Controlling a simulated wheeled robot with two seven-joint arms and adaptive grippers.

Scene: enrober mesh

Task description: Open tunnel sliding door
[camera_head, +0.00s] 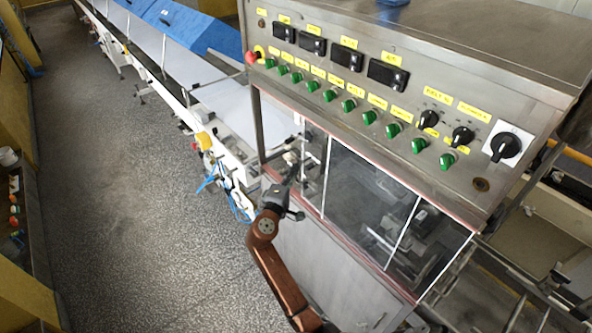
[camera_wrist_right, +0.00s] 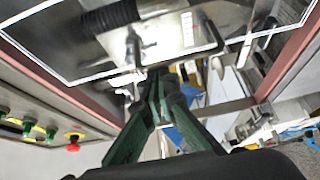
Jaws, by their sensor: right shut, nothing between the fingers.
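The tunnel sliding door (camera_head: 367,190) is made of clear panels with white edges, set in the front of the steel machine below its control panel. Steel parts show through it. In the right wrist view a white-edged clear pane (camera_wrist_right: 185,35) fills the top, with metal fittings near its lower edge. My right gripper (camera_head: 295,168) is at the left end of the door front, near the left panel edge. In the right wrist view its green fingers (camera_wrist_right: 157,88) are together with nothing between them. I cannot tell whether the fingertips touch the pane. My left gripper is not in view.
The control panel (camera_head: 345,90) above the door carries green knobs, black switches and a red button (camera_head: 252,57). A white conveyor (camera_head: 215,95) with blue covers runs away at the upper left. The grey floor (camera_head: 110,220) on the left is clear.

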